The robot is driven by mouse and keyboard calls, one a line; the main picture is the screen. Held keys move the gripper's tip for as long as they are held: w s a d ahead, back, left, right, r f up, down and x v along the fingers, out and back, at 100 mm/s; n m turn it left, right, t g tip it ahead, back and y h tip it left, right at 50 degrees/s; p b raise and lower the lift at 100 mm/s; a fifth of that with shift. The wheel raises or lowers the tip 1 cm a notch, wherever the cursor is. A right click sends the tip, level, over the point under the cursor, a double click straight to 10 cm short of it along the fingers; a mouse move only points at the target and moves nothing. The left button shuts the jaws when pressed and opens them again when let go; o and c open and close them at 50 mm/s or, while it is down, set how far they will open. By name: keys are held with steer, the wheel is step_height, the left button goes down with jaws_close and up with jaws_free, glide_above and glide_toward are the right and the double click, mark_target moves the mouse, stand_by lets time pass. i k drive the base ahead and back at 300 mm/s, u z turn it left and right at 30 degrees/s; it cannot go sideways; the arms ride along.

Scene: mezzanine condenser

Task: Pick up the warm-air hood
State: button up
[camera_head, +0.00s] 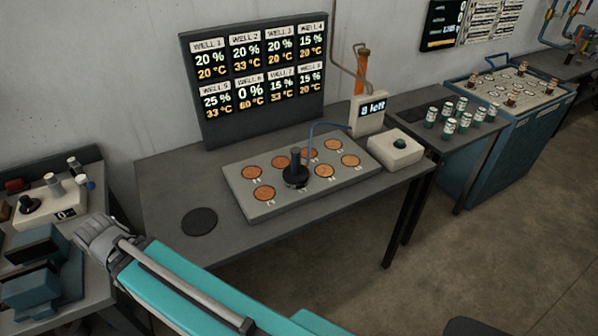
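A black hood (296,169) with a knob-like top sits on the grey plate (240,186) on the middle table. It stands upright over one spot in the plate's near row, with a thin blue hose (312,136) running near it to a white box. I take this to be the warm-air hood. The face of the well under it is hidden. My teal arm crosses the bottom of the picture, to the left of and nearer than the plate, apart from the hood.
A screen (252,77) of well readings stands behind the plate. A black disc (199,222) lies on bare tabletop at left. Several vials (449,127) stand further right.

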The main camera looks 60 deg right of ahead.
mark_target(297, 176)
steer(key=z, duration=0.05)
steer(key=k, duration=1.9)
steer(key=z, duration=1)
steer(key=i, duration=1)
steer(key=z, duration=0.05)
